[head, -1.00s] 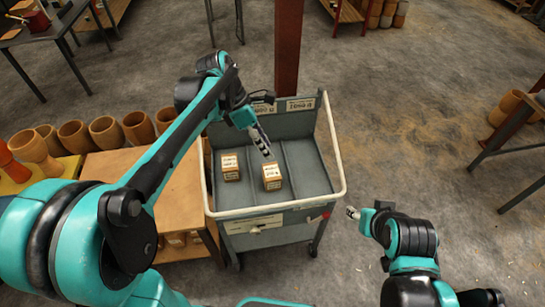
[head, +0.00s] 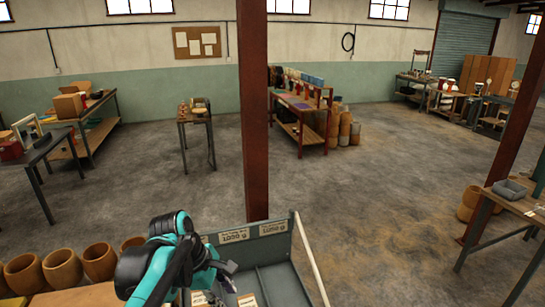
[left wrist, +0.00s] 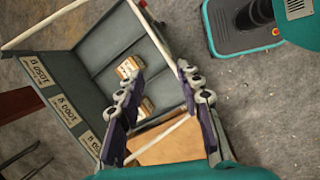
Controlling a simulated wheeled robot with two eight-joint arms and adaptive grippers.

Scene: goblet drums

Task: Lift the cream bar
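A cream bar (head: 310,258) forms the rim along the right side of a grey cart (head: 275,282), whose lower part is cut off in the head view. In the left wrist view the cream bar (left wrist: 45,24) runs along the cart's upper-left edge, and more cream rim shows lower down, partly behind the fingers. My left gripper (left wrist: 160,72) is open and empty, with its fingers over the cart. In the head view it is only partly visible at the bottom edge. My right gripper is out of view.
Small cartons (left wrist: 130,67) sit in the cart. A dark red post (head: 254,110) stands just behind it. Clay pots (head: 62,268) line the left. Workbenches (head: 510,197) stand around the room, with open concrete floor between.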

